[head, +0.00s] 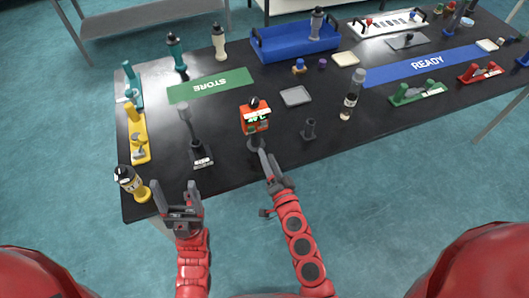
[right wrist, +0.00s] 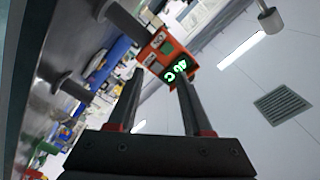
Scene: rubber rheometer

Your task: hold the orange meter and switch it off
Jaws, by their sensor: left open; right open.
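The orange meter (head: 255,118) stands upright near the table's front edge, on a dark stand, with a black knob on top and a lit green display. In the right wrist view the meter (right wrist: 167,60) is tilted, just beyond the fingertips. My right gripper (head: 266,160) is open, in front of and below the meter by its stand; whether a finger touches the stand cannot be told. The open fingers also show in the right wrist view (right wrist: 158,78), with nothing clearly between them.
A dark post on a base (head: 201,155) stands left of the meter and a small dark stand (head: 309,129) right of it. A black and yellow bottle (head: 131,182) is at the front left corner. A grey square pad (head: 295,96) lies behind right.

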